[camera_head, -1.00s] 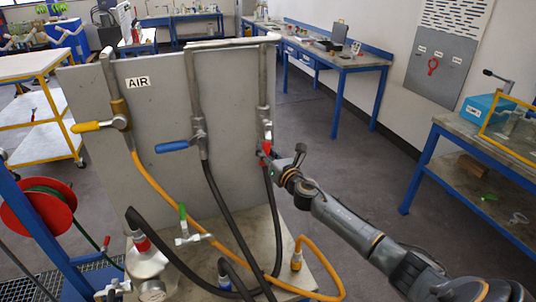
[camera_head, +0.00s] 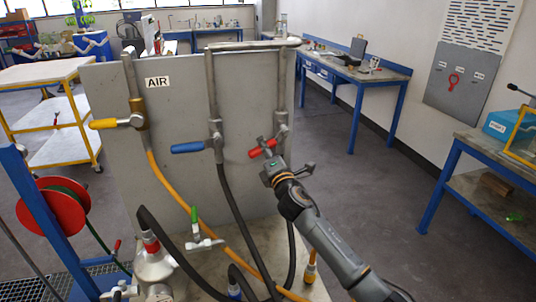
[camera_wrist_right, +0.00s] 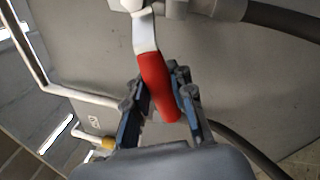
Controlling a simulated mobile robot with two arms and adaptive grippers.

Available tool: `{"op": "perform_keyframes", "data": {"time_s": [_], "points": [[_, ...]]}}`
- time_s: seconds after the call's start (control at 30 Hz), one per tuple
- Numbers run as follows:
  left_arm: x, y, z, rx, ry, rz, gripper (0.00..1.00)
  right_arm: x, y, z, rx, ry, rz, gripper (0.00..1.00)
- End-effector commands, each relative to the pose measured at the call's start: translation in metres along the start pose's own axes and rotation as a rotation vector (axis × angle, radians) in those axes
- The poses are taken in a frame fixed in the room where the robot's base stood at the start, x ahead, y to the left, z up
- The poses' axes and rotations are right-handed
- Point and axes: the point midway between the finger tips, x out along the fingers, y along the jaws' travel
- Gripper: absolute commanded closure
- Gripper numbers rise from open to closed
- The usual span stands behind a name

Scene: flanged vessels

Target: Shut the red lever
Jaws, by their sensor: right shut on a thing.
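The red lever (camera_head: 258,151) is on the valve of the rightmost pipe on the grey panel. It now lies crosswise to that pipe, its free end pointing left and slightly down. My right gripper (camera_head: 266,148) is closed around the lever's red grip, coming from the lower right. In the right wrist view the red lever (camera_wrist_right: 157,77) lies between the two fingers (camera_wrist_right: 158,92), its pale metal neck leading up to the valve. The fingers hide part of the grip's sides. My left gripper is out of view.
A blue lever (camera_head: 190,148) and a yellow lever (camera_head: 104,123) point left on neighbouring pipes. Dark and orange hoses (camera_head: 181,207) hang in front of the panel. A green-handled valve (camera_head: 195,215) stands low at the front. Floor right of my arm is clear.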

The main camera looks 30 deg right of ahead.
Motion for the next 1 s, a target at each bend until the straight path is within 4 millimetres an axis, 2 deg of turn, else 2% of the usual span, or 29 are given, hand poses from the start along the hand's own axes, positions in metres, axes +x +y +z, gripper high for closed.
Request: {"op": "perform_keyframes", "data": {"time_s": [0.2, 0.5, 1.0], "points": [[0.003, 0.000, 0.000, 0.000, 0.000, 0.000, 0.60, 0.002, 0.010, -0.002, 0.187, -0.032, -0.007, 1.00], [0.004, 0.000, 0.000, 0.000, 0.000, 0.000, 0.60, 0.004, 0.023, 0.002, 0.356, -0.066, -0.007, 1.00], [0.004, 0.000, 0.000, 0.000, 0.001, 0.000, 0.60, 0.005, 0.028, 0.005, 0.428, -0.083, -0.009, 1.00]]}}
